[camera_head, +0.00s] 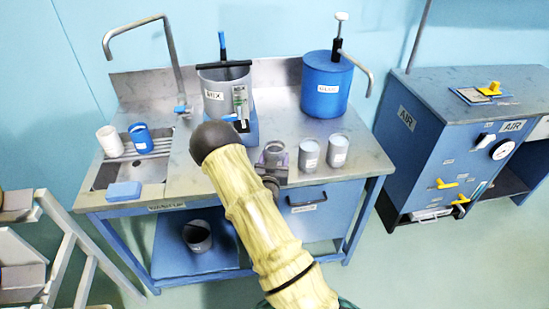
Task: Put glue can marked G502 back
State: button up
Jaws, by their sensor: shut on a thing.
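My gripper (275,160) is at the front edge of the steel bench (185,178), partly hidden behind my arm. It is shut on a small grey can (275,148) with a dark open top. This can is upright, at the left end of a row with two similar grey cans (309,153) (338,150). I cannot read the labels, so I cannot tell which can is marked G502. I also cannot tell whether the held can touches the bench.
A mixing pot (214,95) and a blue pump tank (326,88) stand at the back. The sink at left has a white cup (109,140), a blue cup (140,137) and a blue sponge (123,191). A dark bin (197,236) sits on the lower shelf. A blue air cabinet (425,135) is at right.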

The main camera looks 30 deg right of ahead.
jog(key=shift+f, duration=0.1)
jog(key=o, duration=1.3)
jog(key=shift+c, duration=0.2)
jog(key=shift+r, duration=0.2)
jog(key=b+v, duration=0.2)
jog(key=v, duration=1)
jog(key=shift+b, duration=0.35)
